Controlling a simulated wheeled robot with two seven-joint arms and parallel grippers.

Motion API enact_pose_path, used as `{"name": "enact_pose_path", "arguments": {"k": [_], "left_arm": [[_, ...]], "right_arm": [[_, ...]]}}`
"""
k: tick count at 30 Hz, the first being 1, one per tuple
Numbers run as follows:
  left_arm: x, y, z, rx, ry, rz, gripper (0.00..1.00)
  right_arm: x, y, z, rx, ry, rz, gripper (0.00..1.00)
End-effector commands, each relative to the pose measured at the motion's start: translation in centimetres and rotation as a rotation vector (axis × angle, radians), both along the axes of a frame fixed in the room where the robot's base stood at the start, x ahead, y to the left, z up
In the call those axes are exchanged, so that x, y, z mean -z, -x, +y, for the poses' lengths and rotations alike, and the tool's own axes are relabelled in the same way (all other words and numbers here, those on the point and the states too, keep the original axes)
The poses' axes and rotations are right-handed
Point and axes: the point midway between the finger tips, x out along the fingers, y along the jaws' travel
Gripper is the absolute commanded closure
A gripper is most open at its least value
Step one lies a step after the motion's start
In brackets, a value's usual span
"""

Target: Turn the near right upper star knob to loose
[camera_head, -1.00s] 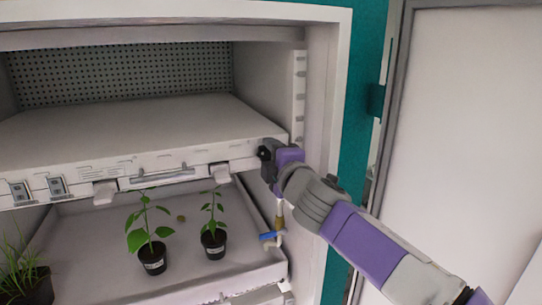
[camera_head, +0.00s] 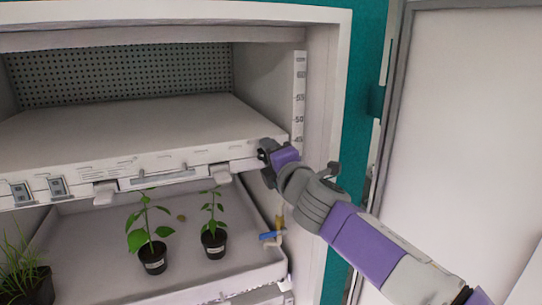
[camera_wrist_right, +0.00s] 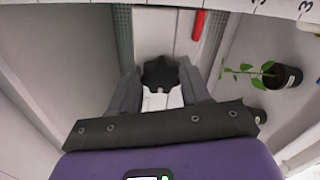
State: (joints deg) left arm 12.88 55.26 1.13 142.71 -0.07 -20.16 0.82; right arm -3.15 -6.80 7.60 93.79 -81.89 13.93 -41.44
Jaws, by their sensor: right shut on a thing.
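The near right upper star knob (camera_wrist_right: 160,73) is black and lobed. In the right wrist view it sits between my gripper's two fingers at the end of the white shelf. My right gripper (camera_wrist_right: 163,88) is shut on this knob. In the head view my right gripper (camera_head: 267,153) is at the front right corner of the upper shelf (camera_head: 130,122), and it hides most of the knob there. My left gripper is in neither view.
Two potted seedlings (camera_head: 152,258) (camera_head: 213,243) stand on the lower tray (camera_head: 90,225), with a grassy pot (camera_head: 22,275) at left. A blue-handled valve (camera_head: 271,235) hangs below my wrist. A scale strip (camera_head: 299,100) runs up the right wall. The open door (camera_head: 470,140) is at right.

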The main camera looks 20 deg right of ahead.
Motion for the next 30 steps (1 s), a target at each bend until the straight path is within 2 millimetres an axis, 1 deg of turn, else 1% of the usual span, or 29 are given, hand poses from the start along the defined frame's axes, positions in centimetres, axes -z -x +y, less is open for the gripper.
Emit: {"name": "enact_pose_path", "arguments": {"k": [3, 4, 8, 9, 16, 19, 22, 27, 30], "left_arm": [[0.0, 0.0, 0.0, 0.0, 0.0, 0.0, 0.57], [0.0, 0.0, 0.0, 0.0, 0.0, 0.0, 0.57], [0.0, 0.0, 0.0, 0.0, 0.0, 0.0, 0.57], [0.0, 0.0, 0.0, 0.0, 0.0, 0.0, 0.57], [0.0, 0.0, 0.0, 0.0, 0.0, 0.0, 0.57], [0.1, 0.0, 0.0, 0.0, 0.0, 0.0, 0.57], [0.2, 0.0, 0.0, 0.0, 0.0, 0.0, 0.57], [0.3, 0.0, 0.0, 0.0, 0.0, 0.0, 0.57], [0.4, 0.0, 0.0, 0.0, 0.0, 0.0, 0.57]], "right_arm": [[0.0, 0.0, 0.0, 0.0, 0.004, 0.0, 0.84], [0.0, 0.0, 0.0, 0.0, 0.004, 0.0, 0.49], [0.0, 0.0, 0.0, 0.0, 0.003, 0.0, 0.29], [0.0, 0.0, 0.0, 0.0, 0.002, 0.0, 0.28], [0.0, 0.0, 0.0, 0.0, 0.001, 0.0, 0.28], [0.0, 0.5, 0.0, 0.0, 0.001, -0.001, 0.28], [-0.1, 1.8, 0.1, 0.0, 0.001, -0.002, 0.28], [-0.1, 4.6, 0.3, 0.0, 0.0, -0.003, 0.28], [-0.1, 6.0, 0.4, 0.0, 0.001, -0.002, 0.28]]}}
